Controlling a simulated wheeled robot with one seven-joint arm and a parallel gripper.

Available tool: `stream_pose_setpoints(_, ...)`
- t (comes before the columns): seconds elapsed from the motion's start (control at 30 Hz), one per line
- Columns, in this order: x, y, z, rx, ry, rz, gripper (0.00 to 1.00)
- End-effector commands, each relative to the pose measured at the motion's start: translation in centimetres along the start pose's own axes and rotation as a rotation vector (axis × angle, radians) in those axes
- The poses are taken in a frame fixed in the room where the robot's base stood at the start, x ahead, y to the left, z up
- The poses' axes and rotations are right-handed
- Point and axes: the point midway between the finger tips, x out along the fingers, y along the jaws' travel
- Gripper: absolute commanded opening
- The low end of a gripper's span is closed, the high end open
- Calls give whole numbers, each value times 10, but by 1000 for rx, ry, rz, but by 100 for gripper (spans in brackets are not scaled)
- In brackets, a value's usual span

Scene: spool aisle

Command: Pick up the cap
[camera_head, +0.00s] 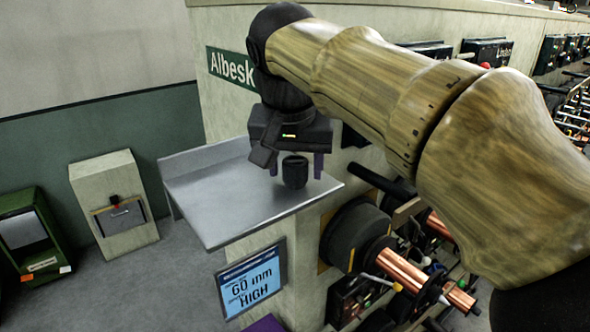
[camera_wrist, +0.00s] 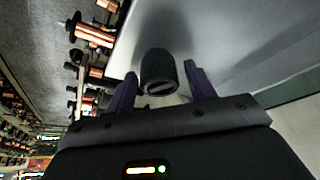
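The cap (camera_head: 295,171) is a small dark, ribbed cylinder with a slot in its top. It stands on the grey metal shelf (camera_head: 230,207). My gripper (camera_head: 297,168) is just over it, with its two purple fingers pointing down on either side. In the wrist view the cap (camera_wrist: 159,72) sits between and slightly beyond the fingertips of my gripper (camera_wrist: 161,80). The fingers are apart, with a visible gap to the cap on both sides, and hold nothing.
A raised lip runs along the shelf's back. Copper spools (camera_head: 405,272) and dark fittings project from the wall right of the shelf. A screen (camera_head: 251,281) reading "60 mm HIGH" hangs below it. A beige box (camera_head: 114,205) and a green bin (camera_head: 33,236) stand at left.

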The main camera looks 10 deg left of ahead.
Motion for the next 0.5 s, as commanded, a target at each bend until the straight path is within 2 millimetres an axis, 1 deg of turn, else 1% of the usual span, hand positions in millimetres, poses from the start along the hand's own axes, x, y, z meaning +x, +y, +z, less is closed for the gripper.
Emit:
stream_pose_setpoints(0.03, 0, 0, 0, 0, 0, 0, 44)
stream_pose_setpoints(0.17, 0, 0, 0, 0, 0, 0, 18)
stream_pose_setpoints(0.2, 0, 0, 0, 0, 0, 0, 10)
stream_pose_setpoints(0.5, -1, 0, -1, 0, 0, 0, 10)
